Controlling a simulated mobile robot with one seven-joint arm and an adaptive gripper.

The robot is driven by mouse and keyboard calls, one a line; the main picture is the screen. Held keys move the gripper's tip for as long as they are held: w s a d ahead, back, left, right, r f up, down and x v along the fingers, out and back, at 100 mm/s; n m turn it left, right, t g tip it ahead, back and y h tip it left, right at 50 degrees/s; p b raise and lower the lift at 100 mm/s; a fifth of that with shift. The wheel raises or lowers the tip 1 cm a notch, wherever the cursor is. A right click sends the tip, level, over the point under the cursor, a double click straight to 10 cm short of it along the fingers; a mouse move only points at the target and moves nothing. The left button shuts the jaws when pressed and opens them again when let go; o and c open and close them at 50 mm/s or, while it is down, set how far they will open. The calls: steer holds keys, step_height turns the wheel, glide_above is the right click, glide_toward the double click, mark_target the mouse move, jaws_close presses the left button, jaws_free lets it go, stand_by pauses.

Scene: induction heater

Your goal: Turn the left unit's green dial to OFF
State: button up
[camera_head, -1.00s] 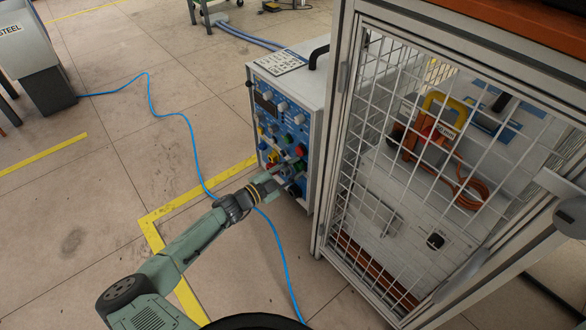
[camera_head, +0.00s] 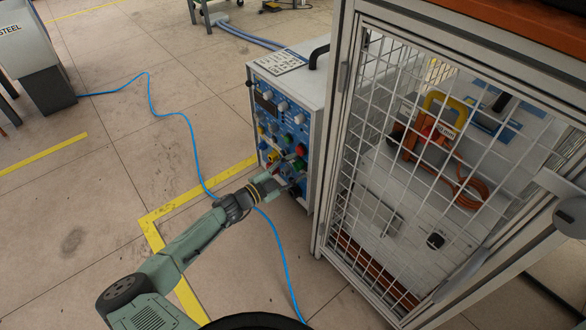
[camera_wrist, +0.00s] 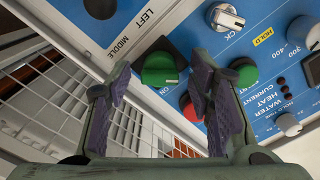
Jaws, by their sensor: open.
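The blue control panel (camera_head: 278,130) is on the front of a white unit beside the caged cabinet. In the wrist view, a green dial (camera_wrist: 160,69) sits near the panel's edge, by the words LEFT and MIDDLE. A pale mark on its lower right side lies near the label ON. My gripper (camera_wrist: 161,88) is open, with one purple-padded finger on each side of the dial in that view. I cannot tell whether either finger touches it. In the head view, my gripper (camera_head: 284,181) is at the panel's lower part.
A red knob (camera_wrist: 190,107) and another green knob (camera_wrist: 243,71) are close to the right finger. The wire-mesh cabinet (camera_head: 385,200) stands close on the right. A blue cable (camera_head: 270,235) runs over the floor under my arm. Floor to the left is open.

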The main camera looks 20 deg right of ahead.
steer(key=v, duration=1.2)
stand_by(0.3)
